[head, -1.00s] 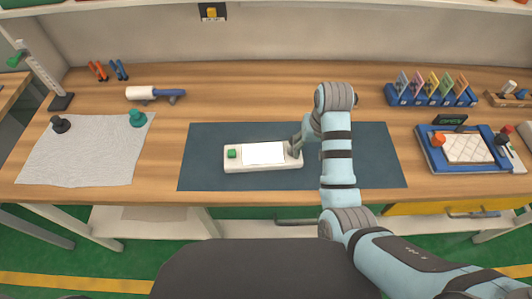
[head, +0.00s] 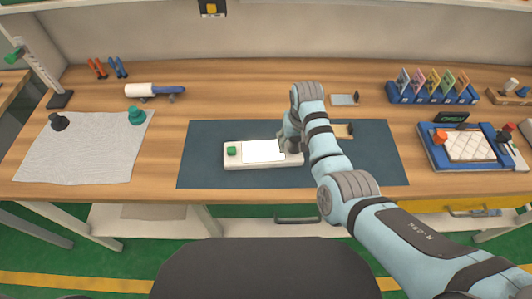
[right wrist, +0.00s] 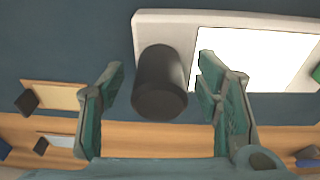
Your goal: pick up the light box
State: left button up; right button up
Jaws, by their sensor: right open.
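The light box (head: 262,153) is a white slab with a bright panel and a green button at its left end. It lies flat on the dark mat (head: 215,178). In the right wrist view the light box (right wrist: 255,58) has a black cylindrical knob (right wrist: 160,85) at its end. My right gripper (head: 288,142) is over the box's right end. In the right wrist view my right gripper (right wrist: 162,72) is open, with one finger on each side of the knob. Gaps show beside the knob, and whether the fingertips touch the box is unclear. My left gripper is out of view.
A tan plate (head: 342,130) and a grey plate (head: 345,100) lie right of the box. A blue tray (head: 430,158) and a rack of coloured cards (head: 432,95) stand at the right. A grey cloth (head: 85,155) lies at the left. The mat's left part is clear.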

jog(key=shift+w, duration=0.1)
grip_shut()
jog(key=shift+r, duration=0.1)
notch_tip(320, 180, up, 10)
jog(key=shift+f+p, duration=0.1)
jog(key=shift+p, duration=0.6)
jog(key=shift+f, duration=0.3)
jog(key=shift+f+b, duration=0.75)
jog(key=shift+f, duration=1.45)
jog(key=shift+f+b, duration=0.9)
jog(key=shift+f, duration=1.3)
jog(key=shift+f, duration=0.1)
